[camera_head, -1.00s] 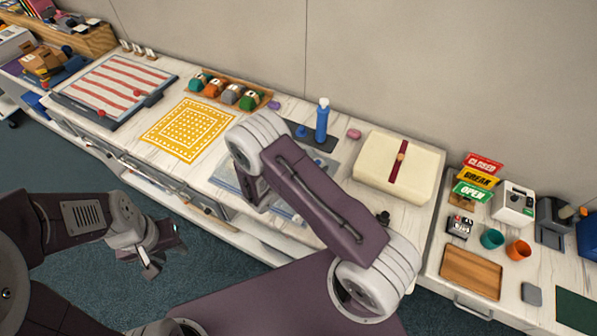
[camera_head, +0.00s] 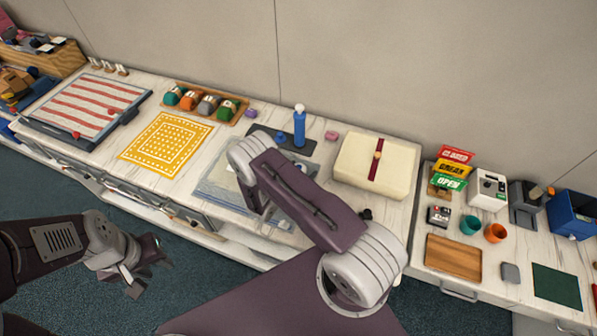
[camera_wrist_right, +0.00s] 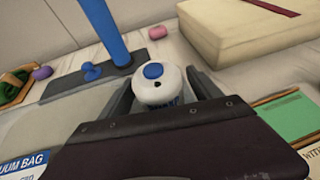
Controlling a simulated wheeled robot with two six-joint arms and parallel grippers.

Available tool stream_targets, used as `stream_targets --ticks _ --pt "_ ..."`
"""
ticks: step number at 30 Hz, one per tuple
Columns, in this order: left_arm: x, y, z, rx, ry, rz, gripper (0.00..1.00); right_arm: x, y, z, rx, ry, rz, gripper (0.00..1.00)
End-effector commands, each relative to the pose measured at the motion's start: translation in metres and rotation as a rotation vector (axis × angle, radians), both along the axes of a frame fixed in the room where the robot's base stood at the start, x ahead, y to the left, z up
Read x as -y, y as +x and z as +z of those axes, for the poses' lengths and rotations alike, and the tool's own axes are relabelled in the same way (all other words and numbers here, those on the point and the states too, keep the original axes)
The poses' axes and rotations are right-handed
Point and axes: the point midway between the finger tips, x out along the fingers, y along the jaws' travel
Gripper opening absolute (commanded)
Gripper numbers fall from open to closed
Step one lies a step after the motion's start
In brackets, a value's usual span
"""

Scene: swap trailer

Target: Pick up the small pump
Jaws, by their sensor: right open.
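The small pump (camera_wrist_right: 160,94) is a round white body with a blue button on top and blue lettering. In the right wrist view it stands between the two fingers of my right gripper (camera_wrist_right: 163,84). The fingers are open around it, and I cannot tell whether either touches it. In the head view my right forearm hides most of the right gripper and the pump's area. My left gripper (camera_head: 150,268) is empty, with its fingers apart, in front of the counter at lower left.
A clear vacuum bag (camera_head: 215,186) lies beside my right arm. A yellow mat (camera_head: 167,143) is further left.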

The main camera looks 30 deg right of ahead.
Motion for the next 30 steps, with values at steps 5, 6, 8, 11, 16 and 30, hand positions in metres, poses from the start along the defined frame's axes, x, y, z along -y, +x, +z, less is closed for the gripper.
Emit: stream_targets --ticks 5,6,8,11,16,30 --pt "0.000 0.000 0.002 0.000 0.000 0.000 0.36 0.009 0.005 -0.005 -0.001 0.000 0.000 0.73" --pt "0.000 0.000 0.002 0.000 0.000 0.000 0.36 0.009 0.005 -0.005 0.000 0.000 0.001 0.73" --pt "0.000 0.000 0.002 0.000 0.000 0.000 0.36 0.009 0.005 -0.005 0.000 0.000 0.001 0.73" --pt "0.000 0.000 0.002 0.000 0.000 0.000 0.36 0.009 0.005 -0.005 0.000 0.000 0.001 0.57" --pt "0.000 0.000 0.002 0.000 0.000 0.000 0.36 0.009 0.005 -0.005 0.000 0.000 0.001 0.09" --pt "0.000 0.000 -0.002 0.000 0.000 0.000 0.36 0.008 0.006 0.011 0.003 -0.001 0.000 0.00"
